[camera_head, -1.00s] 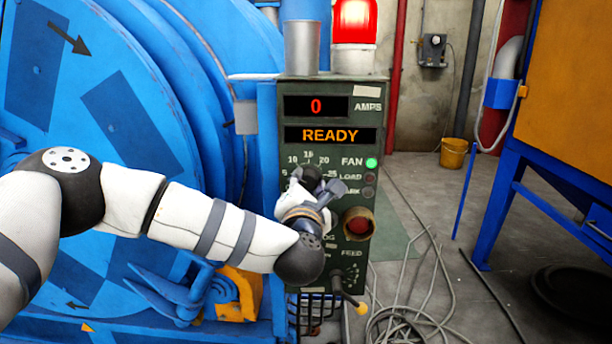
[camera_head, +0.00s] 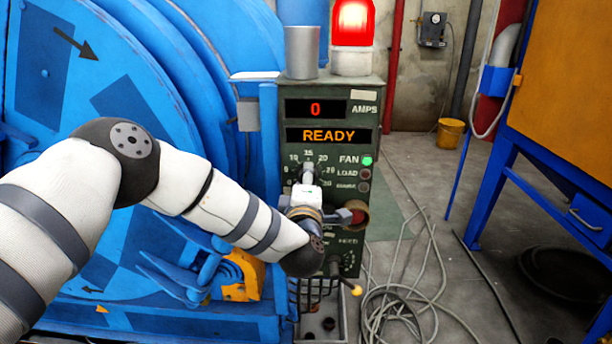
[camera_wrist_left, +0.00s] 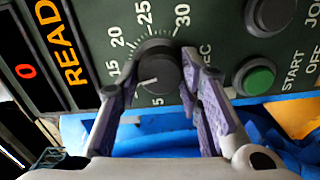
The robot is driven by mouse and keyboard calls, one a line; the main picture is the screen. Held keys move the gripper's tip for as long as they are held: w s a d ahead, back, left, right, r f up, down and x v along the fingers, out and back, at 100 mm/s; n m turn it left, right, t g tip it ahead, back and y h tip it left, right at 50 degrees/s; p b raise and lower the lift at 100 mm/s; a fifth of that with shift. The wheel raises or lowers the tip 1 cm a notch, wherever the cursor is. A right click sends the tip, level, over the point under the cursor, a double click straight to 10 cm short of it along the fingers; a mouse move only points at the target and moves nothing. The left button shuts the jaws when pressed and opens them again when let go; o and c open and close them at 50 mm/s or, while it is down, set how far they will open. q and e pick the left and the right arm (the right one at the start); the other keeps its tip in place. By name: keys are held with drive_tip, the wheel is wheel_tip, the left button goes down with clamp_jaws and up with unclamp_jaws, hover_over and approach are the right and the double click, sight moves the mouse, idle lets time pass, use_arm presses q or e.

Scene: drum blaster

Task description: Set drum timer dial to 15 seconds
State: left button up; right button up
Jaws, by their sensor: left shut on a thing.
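The timer dial (camera_wrist_left: 158,68) is a round black knob on the dark green control panel (camera_head: 371,90). Its white mark points down-left in the left wrist view, between the 5 and the 15; the number between them is hidden. In the head view the scale, with 15 at the top, shows above my gripper, which covers most of the knob. My left gripper (camera_head: 307,177) is at the dial, and in the left wrist view its two purple-padded fingers (camera_wrist_left: 156,88) close on either side of the knob. My right gripper is not in view.
A green START button (camera_wrist_left: 258,80) and a dark button (camera_wrist_left: 270,14) sit beside the dial. A red button (camera_head: 356,217) and a yellow-tipped lever (camera_head: 356,290) stick out from the panel. The display (camera_head: 328,136) reads READY. Cables (camera_head: 400,305) lie on the floor at right.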

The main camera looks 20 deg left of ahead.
use_arm(q)
drive_tip(key=shift+m+p, duration=0.4)
drive_tip(key=shift+m, duration=0.6)
drive_tip(key=shift+f, duration=0.15)
drive_tip(key=o, duration=1.2)
drive_tip(key=shift+c, duration=0.2)
drive_tip(key=shift+s+f, duration=0.1)
drive_tip(key=shift+f, duration=0.2)
drive_tip(key=r+v, duration=0.1)
drive_tip(key=v, duration=1.1)
drive_tip(key=shift+r, duration=0.15)
